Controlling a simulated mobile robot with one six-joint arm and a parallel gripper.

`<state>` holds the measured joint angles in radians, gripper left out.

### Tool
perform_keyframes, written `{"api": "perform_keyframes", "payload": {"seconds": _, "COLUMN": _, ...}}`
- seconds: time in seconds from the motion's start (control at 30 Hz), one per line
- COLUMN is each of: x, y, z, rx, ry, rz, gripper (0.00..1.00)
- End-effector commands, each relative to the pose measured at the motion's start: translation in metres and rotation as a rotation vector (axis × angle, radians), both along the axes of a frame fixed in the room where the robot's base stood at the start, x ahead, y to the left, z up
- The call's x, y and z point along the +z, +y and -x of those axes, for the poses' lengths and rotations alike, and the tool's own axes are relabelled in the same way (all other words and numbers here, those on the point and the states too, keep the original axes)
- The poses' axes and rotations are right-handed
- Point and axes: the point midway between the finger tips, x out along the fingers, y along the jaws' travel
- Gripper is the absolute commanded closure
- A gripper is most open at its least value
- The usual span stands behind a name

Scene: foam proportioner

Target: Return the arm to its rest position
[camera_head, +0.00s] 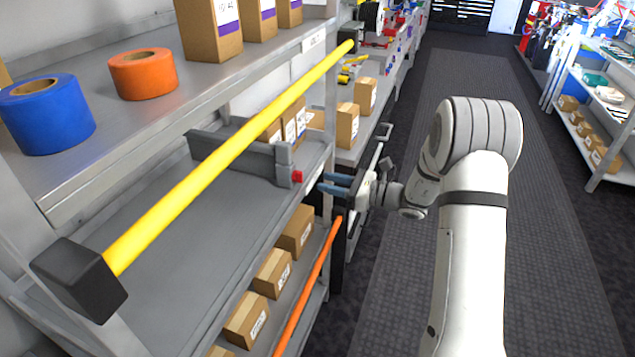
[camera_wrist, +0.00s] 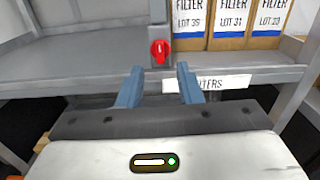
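My gripper (camera_head: 338,184) is at the front edge of the shelf in the head view, at the end of my outstretched white arm. In the wrist view its two blue fingers (camera_wrist: 159,88) stand apart with nothing between them. A red knob (camera_wrist: 160,51) on a grey post lies just beyond the fingertips. The red knob also shows in the head view (camera_head: 297,177), at the end of a grey housing (camera_head: 240,152) on the middle shelf. The fingers appear apart from the knob.
A yellow bar (camera_head: 225,160) crosses the shelf front. Filter boxes (camera_wrist: 232,22) stand behind the shelf edge. Blue tape (camera_head: 47,115) and orange tape (camera_head: 142,74) lie on the upper shelf. An orange bar (camera_head: 308,287) runs lower down. The aisle floor (camera_head: 460,75) is clear.

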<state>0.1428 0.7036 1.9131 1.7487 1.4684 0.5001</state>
Motion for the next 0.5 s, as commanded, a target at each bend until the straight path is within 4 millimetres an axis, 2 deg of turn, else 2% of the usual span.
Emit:
{"api": "perform_keyframes", "payload": {"seconds": 0.13, "x": -0.0005, "y": -0.0119, "z": 0.0043, "rx": 0.0, "ry": 0.0, "rz": 0.0, "gripper": 0.68}}
{"api": "perform_keyframes", "payload": {"seconds": 0.5, "x": 0.0001, "y": -0.0133, "z": 0.0052, "rx": 0.001, "ry": 0.0, "rz": 0.0, "gripper": 0.68}}
